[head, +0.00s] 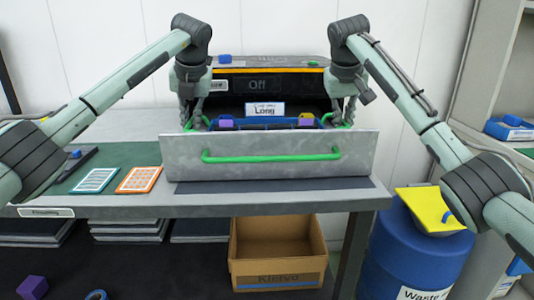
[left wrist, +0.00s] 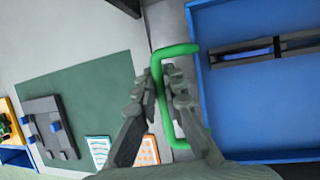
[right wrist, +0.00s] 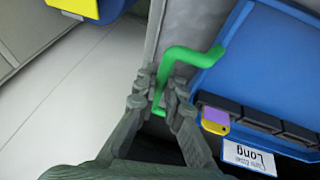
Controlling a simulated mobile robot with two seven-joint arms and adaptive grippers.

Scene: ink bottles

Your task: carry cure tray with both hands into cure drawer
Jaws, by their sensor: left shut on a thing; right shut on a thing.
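The cure tray (head: 290,125) is blue, with a green handle at each end, and shows just behind the grey cure drawer's front (head: 270,172). The drawer is pulled out from the machine marked "Off" (head: 290,84). My left gripper (head: 190,120) is shut on the tray's left handle (left wrist: 178,50). My right gripper (head: 347,118) is shut on its right handle (right wrist: 190,55). In the right wrist view the tray holds a dark slotted rack (right wrist: 255,117) with a purple-and-yellow bottle (right wrist: 215,118). The drawer front hides the tray's underside, so I cannot tell whether it touches the drawer floor.
A "Long" card (head: 264,109) stands at the tray. Blue-white (head: 95,180) and orange (head: 139,180) cards lie left of the drawer. A cardboard box (head: 277,255) sits below the bench. A blue waste drum (head: 415,250) with a yellow lid (head: 430,207) stands at the right.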

